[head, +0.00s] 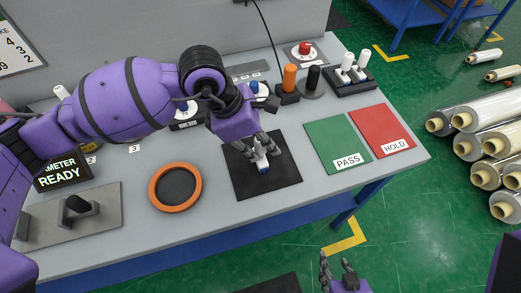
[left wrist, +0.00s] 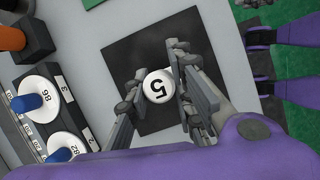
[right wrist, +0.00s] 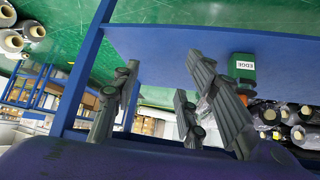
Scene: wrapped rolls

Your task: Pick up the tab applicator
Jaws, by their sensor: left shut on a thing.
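In the left wrist view this piece (left wrist: 158,86) shows a round white end marked 5 between the fingers (left wrist: 155,88). I cannot tell whether it touches the mat or is the tab applicator. An orange-handled tool (head: 289,78) stands in a dark block at the back; it also shows in the left wrist view (left wrist: 12,38). My right gripper (head: 338,272) is open and empty, below the table's front edge; its spread fingers show in the right wrist view (right wrist: 165,105).
An orange ring (head: 161,202) lies left of the mat. Green PASS (head: 333,135) and red HOLD (head: 381,130) pads lie to the right. Blue-knobbed white discs (left wrist: 38,102) sit in a numbered rack. A green EDGE block (right wrist: 242,68) is near the blue table edge.

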